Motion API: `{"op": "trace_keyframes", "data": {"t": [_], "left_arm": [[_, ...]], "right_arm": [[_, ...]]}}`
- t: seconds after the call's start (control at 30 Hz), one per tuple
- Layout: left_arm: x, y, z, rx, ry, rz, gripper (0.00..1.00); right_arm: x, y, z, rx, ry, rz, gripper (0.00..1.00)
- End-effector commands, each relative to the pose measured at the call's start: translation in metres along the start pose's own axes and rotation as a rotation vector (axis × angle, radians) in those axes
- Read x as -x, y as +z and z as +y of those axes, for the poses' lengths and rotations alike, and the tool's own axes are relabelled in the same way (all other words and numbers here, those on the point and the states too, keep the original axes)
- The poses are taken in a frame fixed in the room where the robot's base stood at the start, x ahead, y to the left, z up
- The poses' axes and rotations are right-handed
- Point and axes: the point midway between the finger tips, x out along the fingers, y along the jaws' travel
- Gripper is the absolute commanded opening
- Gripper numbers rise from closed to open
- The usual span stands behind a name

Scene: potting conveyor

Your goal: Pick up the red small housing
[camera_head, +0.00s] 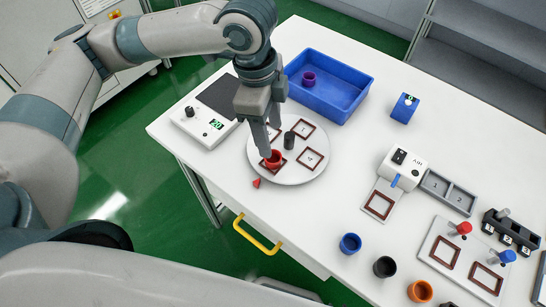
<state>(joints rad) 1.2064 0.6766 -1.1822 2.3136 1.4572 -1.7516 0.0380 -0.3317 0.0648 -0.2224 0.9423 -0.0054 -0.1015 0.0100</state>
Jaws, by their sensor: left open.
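The red small housing (276,164) is a short round cup. It sits in a brown square frame on the white round turntable (312,174), at the turntable's front left. My left gripper (268,143) comes down over it from above, open, with its fingers pointing down. One fingertip is at the cup's rim and hides part of it. I cannot tell whether it touches the cup. My right gripper is out of view.
A dark post (290,140) stands at the turntable's middle, close to the gripper. A blue bin (345,108) holding a purple cup (309,79) is behind. A white control box (203,126) is on the left. Blue (350,243), black (384,267) and orange (420,291) cups stand at the front.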

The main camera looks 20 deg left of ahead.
Motion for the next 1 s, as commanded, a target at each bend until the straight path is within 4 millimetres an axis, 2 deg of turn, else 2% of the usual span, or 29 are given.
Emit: {"op": "trace_keyframes", "data": {"t": [0.13,0.57,0.73,1.0], "left_arm": [[-0.013,0.0,0.0,0.0,0.0,0.001,0.52],[-0.017,0.0,0.0,0.0,-0.001,0.0,0.52],[-0.029,0.001,0.003,0.0,0.002,0.0,0.52],[-0.061,0.002,0.006,0.0,0.002,0.0,0.52]], "right_arm": [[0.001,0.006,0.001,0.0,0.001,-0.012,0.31],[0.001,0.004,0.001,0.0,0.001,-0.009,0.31],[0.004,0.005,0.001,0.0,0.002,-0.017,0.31],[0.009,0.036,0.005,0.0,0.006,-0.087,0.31]]}}
